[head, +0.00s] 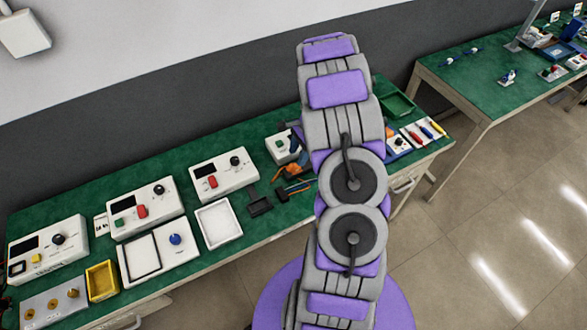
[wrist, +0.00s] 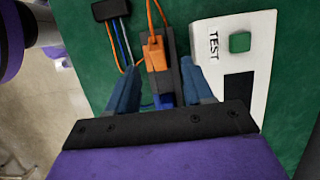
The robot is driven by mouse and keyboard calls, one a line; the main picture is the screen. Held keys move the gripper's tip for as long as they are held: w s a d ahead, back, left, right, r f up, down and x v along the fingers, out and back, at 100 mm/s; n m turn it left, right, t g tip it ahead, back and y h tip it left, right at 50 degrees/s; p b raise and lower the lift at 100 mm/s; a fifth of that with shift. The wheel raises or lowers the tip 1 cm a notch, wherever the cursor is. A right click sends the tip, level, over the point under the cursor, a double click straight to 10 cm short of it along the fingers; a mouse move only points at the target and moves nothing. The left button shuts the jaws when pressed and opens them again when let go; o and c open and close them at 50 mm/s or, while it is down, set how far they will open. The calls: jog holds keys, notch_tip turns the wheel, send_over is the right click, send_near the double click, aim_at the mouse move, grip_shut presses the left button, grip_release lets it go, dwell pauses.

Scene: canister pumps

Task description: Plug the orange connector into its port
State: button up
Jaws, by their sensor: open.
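The orange connector (wrist: 153,56) shows in the wrist view between the fingers of my gripper (wrist: 160,66), with an orange cable running from its top. It lies against a dark narrow block (wrist: 172,60), and a blue part (wrist: 163,100) shows below it. My gripper is open, with one blue finger on each side of the connector; I cannot tell whether either touches it. In the head view the orange cable (head: 294,172) shows on the green bench, left of my arm. I cannot make out the connector's port for certain.
A white box (wrist: 262,30) marked TEST with a green button stands close to the right finger. A dark plug with coloured wires (wrist: 112,10) lies at upper left. White instrument boxes (head: 224,174) line the green bench (head: 185,155) to the left.

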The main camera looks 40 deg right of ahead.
aim_at(294, 164)
jog(key=b+x, duration=0.1)
jog(key=x, duration=0.3)
jog(key=shift+a, duration=0.2)
jog(key=shift+a+r, duration=0.1)
grip_shut()
